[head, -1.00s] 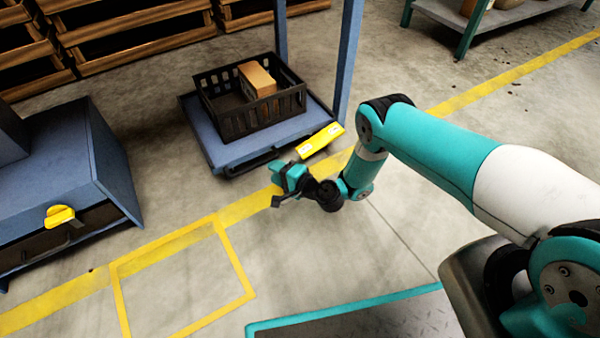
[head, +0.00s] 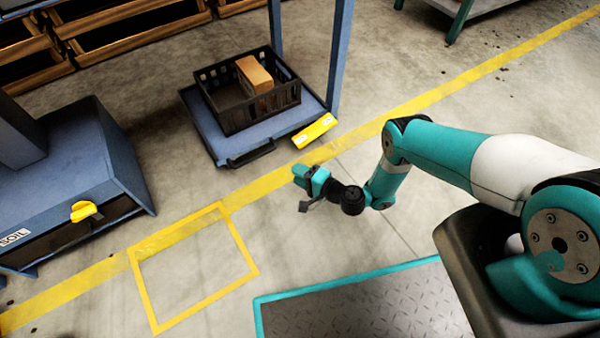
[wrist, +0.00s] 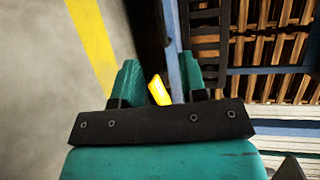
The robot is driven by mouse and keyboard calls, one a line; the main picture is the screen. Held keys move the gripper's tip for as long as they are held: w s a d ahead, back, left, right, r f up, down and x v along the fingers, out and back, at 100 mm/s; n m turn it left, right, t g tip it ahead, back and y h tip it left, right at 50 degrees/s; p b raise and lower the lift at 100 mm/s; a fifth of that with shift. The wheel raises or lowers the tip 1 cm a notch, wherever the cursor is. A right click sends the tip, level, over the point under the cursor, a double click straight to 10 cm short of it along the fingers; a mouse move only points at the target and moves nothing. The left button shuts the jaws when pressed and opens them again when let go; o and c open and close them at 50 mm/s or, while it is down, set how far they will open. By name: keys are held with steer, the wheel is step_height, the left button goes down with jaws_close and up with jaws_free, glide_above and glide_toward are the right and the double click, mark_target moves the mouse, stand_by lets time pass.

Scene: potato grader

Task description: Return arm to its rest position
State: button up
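My arm reaches in from the right in the head view, with my gripper (head: 302,188) held over the bare floor in front of the blue cart. In the wrist view the two teal fingers of my gripper (wrist: 158,82) stand well apart. A yellow piece (wrist: 159,90) shows between them, but it looks to lie beyond the fingers and not in their grip. My gripper is open and empty.
A blue cart (head: 222,151) carries a black crate (head: 235,122) with a brown block (head: 254,75) in it. A yellow labelled piece (head: 314,131) is at its edge. A blue cabinet (head: 90,160) with a yellow handle (head: 84,211) stands left. The yellow-outlined floor square (head: 196,312) is clear.

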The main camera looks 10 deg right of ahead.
steer(key=shift+w, duration=0.1)
